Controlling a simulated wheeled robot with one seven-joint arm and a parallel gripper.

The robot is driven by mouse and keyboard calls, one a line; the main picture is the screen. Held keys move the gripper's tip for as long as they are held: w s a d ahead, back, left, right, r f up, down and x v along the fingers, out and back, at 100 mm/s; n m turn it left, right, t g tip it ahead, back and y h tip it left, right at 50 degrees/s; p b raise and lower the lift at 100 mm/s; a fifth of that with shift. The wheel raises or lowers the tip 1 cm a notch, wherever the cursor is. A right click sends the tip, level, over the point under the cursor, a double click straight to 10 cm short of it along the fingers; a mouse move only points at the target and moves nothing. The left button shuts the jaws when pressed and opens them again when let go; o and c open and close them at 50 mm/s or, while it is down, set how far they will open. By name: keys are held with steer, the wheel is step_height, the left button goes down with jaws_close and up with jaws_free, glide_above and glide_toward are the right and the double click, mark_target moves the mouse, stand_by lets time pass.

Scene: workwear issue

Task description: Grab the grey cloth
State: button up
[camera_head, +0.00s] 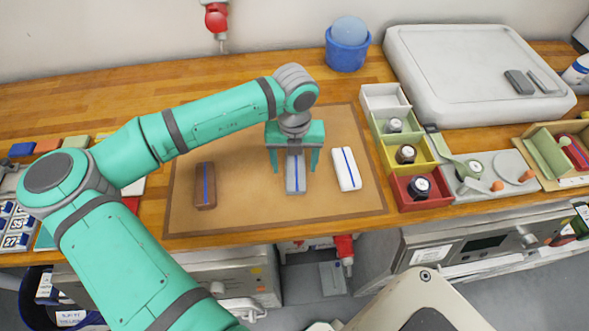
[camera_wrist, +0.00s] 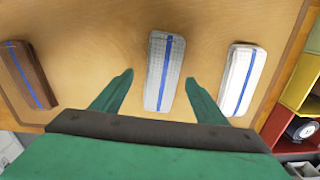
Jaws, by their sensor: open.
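The grey cloth (camera_head: 296,180) is a folded oblong with a blue stripe, lying on the brown mat (camera_head: 255,222) between a brown cloth (camera_head: 205,187) on its left and a white cloth (camera_head: 346,170) on its right. Both neighbours carry a blue stripe too. My gripper (camera_head: 294,168) is open above the grey cloth, with one finger to each side. In the wrist view the grey cloth (camera_wrist: 164,72) lies between and slightly beyond the fingertips (camera_wrist: 160,76), not gripped. The gripper body hides part of the cloth in the head view.
Open bins in white, green, yellow and red (camera_head: 418,188) stand right of the mat, some holding dark round items. A blue bucket (camera_head: 348,50) stands behind. A large pale case (camera_head: 470,75) fills the back right. The mat's front left is clear.

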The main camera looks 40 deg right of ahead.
steer(key=shift+f, duration=0.45)
steer(key=c, duration=1.1)
steer(key=shift+c, duration=0.2)
steer(key=shift+r, duration=0.2)
